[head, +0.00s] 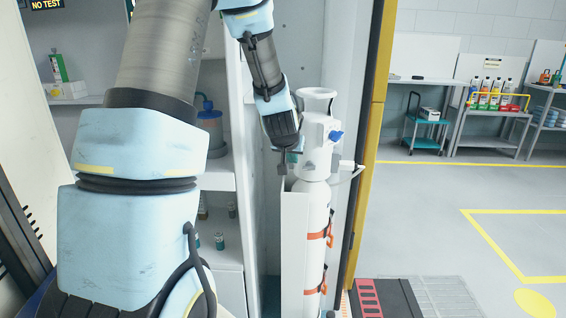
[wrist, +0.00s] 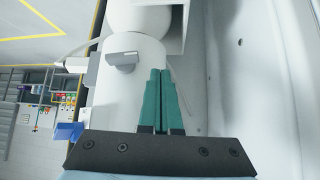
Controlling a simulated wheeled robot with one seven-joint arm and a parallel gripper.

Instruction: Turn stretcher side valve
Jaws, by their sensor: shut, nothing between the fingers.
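A tall white gas cylinder (head: 313,210) stands upright in a narrow bay. Its white head has a ring-shaped top guard (head: 317,94) and a blue knob (head: 335,135) on the right side. The blue knob also shows at the lower left edge of the wrist view (wrist: 68,131). My gripper (head: 291,157) is at the left side of the cylinder head, partly hidden in the head view. In the wrist view its teal fingers (wrist: 160,72) are together and empty, over or against the white head; contact cannot be told. The fingers are apart from the blue knob.
A fitting with a thin hose (head: 347,166) sticks out right of the cylinder; its grey block (wrist: 122,60) shows in the wrist view. Orange straps (head: 318,236) hold the cylinder. White shelves (head: 218,180) stand left, a yellow door edge (head: 376,100) right. Open floor lies beyond.

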